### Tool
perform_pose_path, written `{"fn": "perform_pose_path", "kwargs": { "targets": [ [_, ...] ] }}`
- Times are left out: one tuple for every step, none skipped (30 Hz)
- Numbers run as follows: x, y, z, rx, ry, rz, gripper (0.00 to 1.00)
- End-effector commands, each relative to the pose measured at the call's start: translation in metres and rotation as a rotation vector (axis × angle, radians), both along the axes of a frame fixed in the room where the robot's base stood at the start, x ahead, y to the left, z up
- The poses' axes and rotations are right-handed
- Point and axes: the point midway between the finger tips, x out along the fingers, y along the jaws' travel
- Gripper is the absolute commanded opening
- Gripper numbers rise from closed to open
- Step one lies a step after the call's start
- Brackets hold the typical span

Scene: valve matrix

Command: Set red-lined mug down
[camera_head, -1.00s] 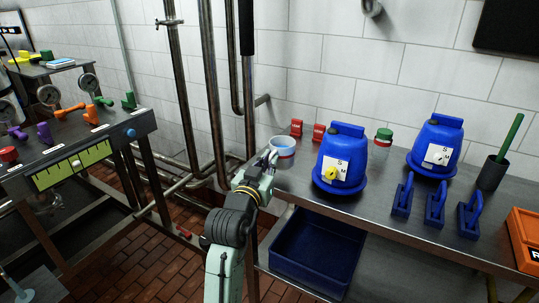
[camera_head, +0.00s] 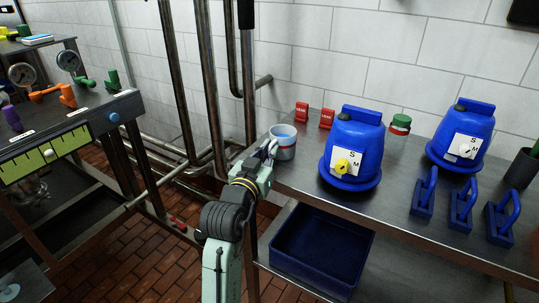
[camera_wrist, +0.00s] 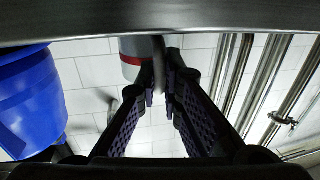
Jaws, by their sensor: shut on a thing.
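The white mug with a red band (camera_head: 283,147) is upright at the left end of the steel counter (camera_head: 296,180), left of a blue machine. In the wrist view the mug (camera_wrist: 131,64) shows its red band beside my fingers. My gripper (camera_head: 269,152) is on the mug's near left side. In the wrist view my gripper (camera_wrist: 161,92) has its two fingers closed on the mug's handle (camera_wrist: 158,62). The counter edge hides one end of the mug there, so I cannot tell whether its base touches the counter.
The blue machine (camera_head: 353,140) with a yellow knob stands close right of the mug. Vertical pipes (camera_head: 210,90) run on the left. A dark blue bin (camera_head: 322,250) is below the counter.

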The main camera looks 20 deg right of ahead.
Motion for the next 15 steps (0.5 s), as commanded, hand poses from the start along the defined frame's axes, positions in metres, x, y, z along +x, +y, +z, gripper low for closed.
{"fn": "perform_pose_path", "kwargs": {
  "targets": [
    [0.0002, -0.0003, 0.0011, 0.001, 0.001, 0.0, 0.0],
    [0.0002, -0.0003, 0.0012, 0.001, 0.001, 0.0, 0.0],
    [0.0002, -0.0003, 0.0011, 0.001, 0.001, 0.0, 0.0],
    [0.0002, -0.0002, 0.0008, 0.001, 0.001, 0.0, 0.0],
    [0.0002, -0.0002, -0.0001, 0.001, 0.001, 0.0, 0.0],
    [0.0003, -0.0003, -0.0018, 0.001, 0.001, 0.0, 0.0],
    [0.0003, -0.0003, -0.0031, 0.001, 0.001, 0.0, 0.0],
    [0.0004, -0.0002, -0.0041, 0.001, 0.001, 0.0, 0.0],
    [0.0004, 0.0, -0.0021, 0.001, 0.001, 0.001, 0.1],
    [0.0004, -0.0001, -0.002, 0.001, 0.001, 0.001, 0.12],
    [0.0004, -0.0001, -0.0021, 0.001, 0.001, 0.001, 0.14],
    [0.0004, -0.0001, -0.002, 0.001, 0.001, 0.001, 0.17],
    [0.0005, 0.0, -0.002, 0.001, 0.001, 0.001, 0.19],
    [0.0005, 0.0, -0.002, 0.001, 0.001, 0.001, 0.21],
    [0.0005, 0.0, -0.0019, 0.001, 0.001, 0.001, 0.23]
  ]
}}
